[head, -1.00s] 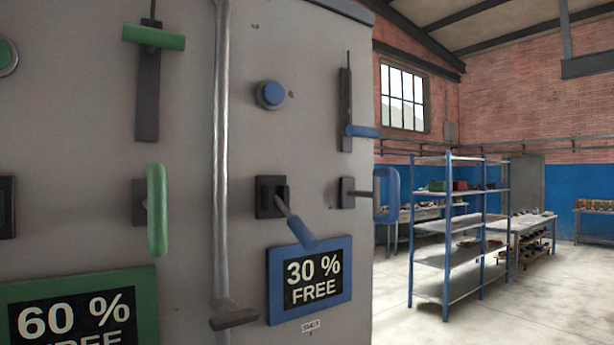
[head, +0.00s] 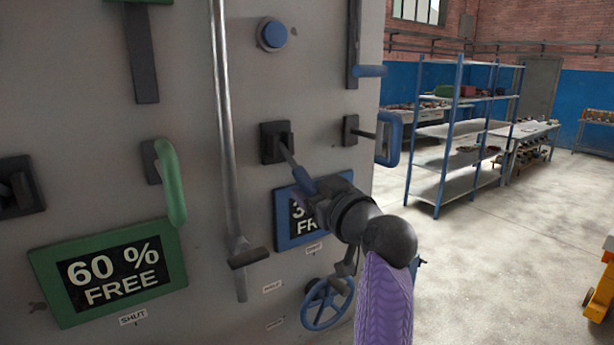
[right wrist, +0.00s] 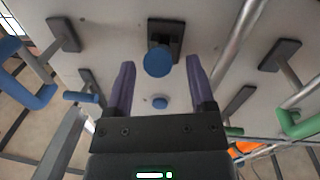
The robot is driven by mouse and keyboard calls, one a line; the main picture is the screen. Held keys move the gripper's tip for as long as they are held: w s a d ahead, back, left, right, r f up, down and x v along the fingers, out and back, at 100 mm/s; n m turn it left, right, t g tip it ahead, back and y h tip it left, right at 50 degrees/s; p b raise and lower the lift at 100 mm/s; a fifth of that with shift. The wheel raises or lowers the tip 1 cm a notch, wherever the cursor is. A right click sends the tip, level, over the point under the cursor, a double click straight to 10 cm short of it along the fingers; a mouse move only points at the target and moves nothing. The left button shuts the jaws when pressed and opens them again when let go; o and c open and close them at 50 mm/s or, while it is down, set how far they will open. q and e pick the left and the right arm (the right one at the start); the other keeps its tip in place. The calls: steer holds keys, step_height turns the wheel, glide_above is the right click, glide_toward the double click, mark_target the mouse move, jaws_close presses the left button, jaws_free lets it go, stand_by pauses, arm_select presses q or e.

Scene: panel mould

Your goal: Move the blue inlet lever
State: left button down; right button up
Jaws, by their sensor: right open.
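The blue lever (head: 303,178) sticks out of a black slotted base (head: 275,142) on the grey panel, above the blue-framed "30 % FREE" sign. My right gripper (head: 317,197) is at the lever's outer end in the head view and partly hides the lever tip and the sign. In the right wrist view, the lever's round blue end (right wrist: 158,62) shows between the two purple fingers, with a gap on each side. The right gripper is open and not closed on it. Which control is labelled inlet cannot be read. My left gripper is not in view.
Near the lever are a blue D-handle (head: 391,138), a blue button (head: 272,34), a blue handwheel (head: 327,303) and a vertical metal rod (head: 226,130). A green handle (head: 171,185) and a "60 % FREE" sign (head: 110,275) are left. Open floor and shelves (head: 450,185) lie right.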

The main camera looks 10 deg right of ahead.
mark_target(298, 171)
steer(key=shift+x, duration=1.45)
jaws_close()
stand_by(0.3)
